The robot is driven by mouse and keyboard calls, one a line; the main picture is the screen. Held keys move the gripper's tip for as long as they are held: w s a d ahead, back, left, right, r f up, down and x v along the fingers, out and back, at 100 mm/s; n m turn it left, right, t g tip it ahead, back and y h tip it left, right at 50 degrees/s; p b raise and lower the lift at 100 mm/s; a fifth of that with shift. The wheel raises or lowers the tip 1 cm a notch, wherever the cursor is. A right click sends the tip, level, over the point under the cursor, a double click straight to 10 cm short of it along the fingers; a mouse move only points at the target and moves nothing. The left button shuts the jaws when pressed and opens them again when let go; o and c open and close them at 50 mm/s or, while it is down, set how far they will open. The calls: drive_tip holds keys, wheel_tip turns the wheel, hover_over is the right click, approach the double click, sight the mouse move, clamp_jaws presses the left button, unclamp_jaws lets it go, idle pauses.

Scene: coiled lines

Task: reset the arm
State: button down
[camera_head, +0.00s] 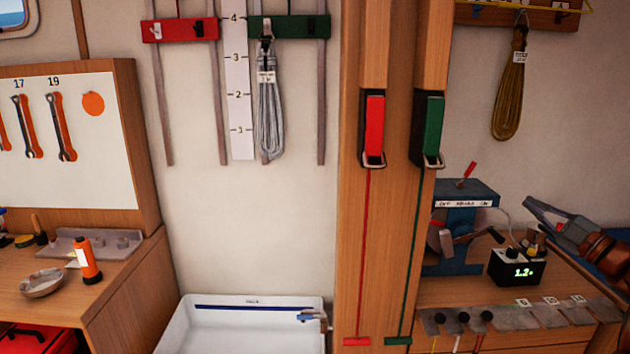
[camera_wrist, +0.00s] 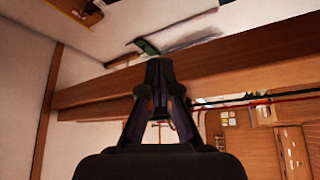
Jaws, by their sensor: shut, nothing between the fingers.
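My gripper (camera_head: 530,202) shows at the right edge of the head view, with its fingers pointing up and left. It is in front of the right workbench, apart from the things there as far as I can tell. In the wrist view its fingers (camera_wrist: 158,66) come together at the tips with nothing between them. My arm's orange-brown wrist part runs out of the head view at the right.
A blue machine (camera_head: 461,228) and a black box with a lit display (camera_head: 515,268) stand near my gripper. Wooden posts with a red strap (camera_head: 374,125) and green strap (camera_head: 434,125) rise left of it. A brown coil (camera_head: 509,90) hangs above. A white basin (camera_head: 240,335) sits lower left.

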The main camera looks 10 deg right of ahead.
drive_tip(key=w+r+m+g+h, duration=0.2)
drive_tip(key=w+m+h, duration=0.55)
drive_tip(key=h, duration=0.25)
drive_tip(key=s+a+f+m+g, duration=0.55)
drive_tip(key=s+a+f, duration=0.35)
drive_tip(key=a, duration=0.2)
drive_tip(key=s+a+f+m+g, duration=0.4)
drive_tip(key=s+a+f+g, duration=0.4)
drive_tip(key=a, duration=0.3)
drive_tip(key=s+a+f+g+y, duration=0.1)
drive_tip(key=s+a+f+g, duration=0.2)
drive_tip(key=s+a, duration=0.5)
drive_tip(key=s+a+f+g+y+p, duration=0.1)
drive_tip(key=s+a+f+g+y, duration=0.1)
drive_tip(key=s+a, duration=0.7)
drive_tip(key=s+f+g, duration=0.1)
drive_tip(key=s, duration=0.6)
drive_tip(key=shift+s+a+y, duration=0.2)
drive_tip(key=shift+y, duration=0.1)
